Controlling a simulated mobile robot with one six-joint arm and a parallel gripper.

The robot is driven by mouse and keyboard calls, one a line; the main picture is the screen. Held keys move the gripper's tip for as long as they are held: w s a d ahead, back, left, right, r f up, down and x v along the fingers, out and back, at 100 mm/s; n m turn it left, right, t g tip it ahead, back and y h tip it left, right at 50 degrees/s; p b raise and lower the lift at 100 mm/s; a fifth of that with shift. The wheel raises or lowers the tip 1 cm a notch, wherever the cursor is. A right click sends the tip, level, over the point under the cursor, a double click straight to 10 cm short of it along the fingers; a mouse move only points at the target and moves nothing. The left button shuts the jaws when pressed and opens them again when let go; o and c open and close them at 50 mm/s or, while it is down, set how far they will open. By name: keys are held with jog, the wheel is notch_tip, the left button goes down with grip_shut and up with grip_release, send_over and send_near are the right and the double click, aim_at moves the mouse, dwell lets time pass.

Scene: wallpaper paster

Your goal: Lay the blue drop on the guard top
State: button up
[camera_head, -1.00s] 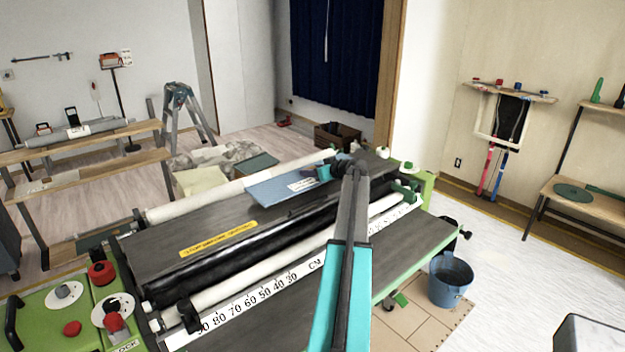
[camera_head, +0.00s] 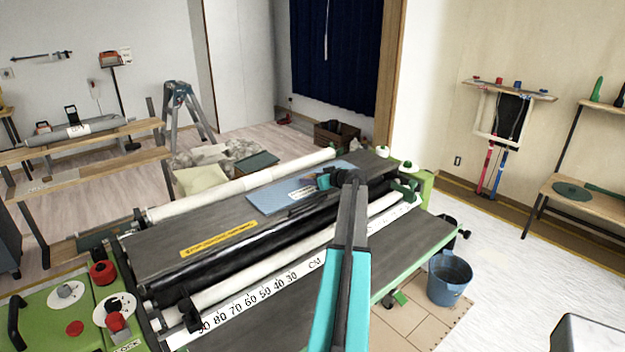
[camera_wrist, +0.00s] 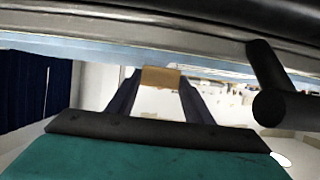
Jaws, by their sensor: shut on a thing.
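The blue drop (camera_head: 285,196) is a flat blue sheet with a white label, on or just above the far right part of the dark guard top (camera_head: 165,238). I cannot tell whether it touches all along. My gripper (camera_head: 324,181) is at the drop's near right side, mostly hidden by my arm. In the wrist view, my fingers (camera_wrist: 160,80) close on a small tan block (camera_wrist: 160,77) at the edge of a pale blue band (camera_wrist: 90,48), which looks like the drop.
A white roll (camera_head: 240,186) lies along the guard's far edge. A black roller, another pale roll and a numbered ruler (camera_head: 250,307) run along the near side. Green end housings (camera_head: 65,320) carry red knobs. A blue bucket (camera_head: 450,278) stands on the floor at right.

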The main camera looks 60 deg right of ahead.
jog(key=shift+f, duration=0.15)
jog(key=o, duration=1.1)
jog(key=shift+o, duration=0.2)
jog(key=shift+r, duration=0.25)
jog(key=b+v, duration=0.3)
jog(key=v, duration=0.9)
